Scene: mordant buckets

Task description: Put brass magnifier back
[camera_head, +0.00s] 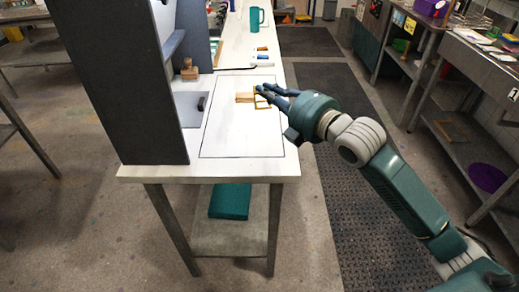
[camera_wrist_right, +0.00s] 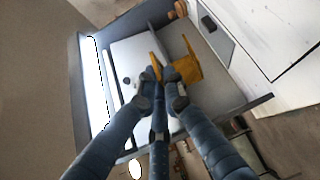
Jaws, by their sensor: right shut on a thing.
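The brass magnifier (camera_head: 262,98) shows as a small yellow frame at the fingers of my right gripper (camera_head: 268,92), above the outlined area of the white table (camera_head: 240,140). In the right wrist view my right gripper (camera_wrist_right: 162,88) is shut on the brass magnifier (camera_wrist_right: 187,69), whose yellow plates stick out past the fingertips. A tan wooden block (camera_head: 244,97) is just left of the magnifier in the head view. I cannot tell whether the magnifier touches the table or block. My left gripper is not in view.
A tall grey partition (camera_head: 130,90) stands at the table's left. A wooden stamp (camera_head: 189,70) and a small black object (camera_head: 201,103) are near it. Small spools (camera_head: 262,52) and a teal mug (camera_head: 256,19) stand farther back. The front of the outlined area is clear.

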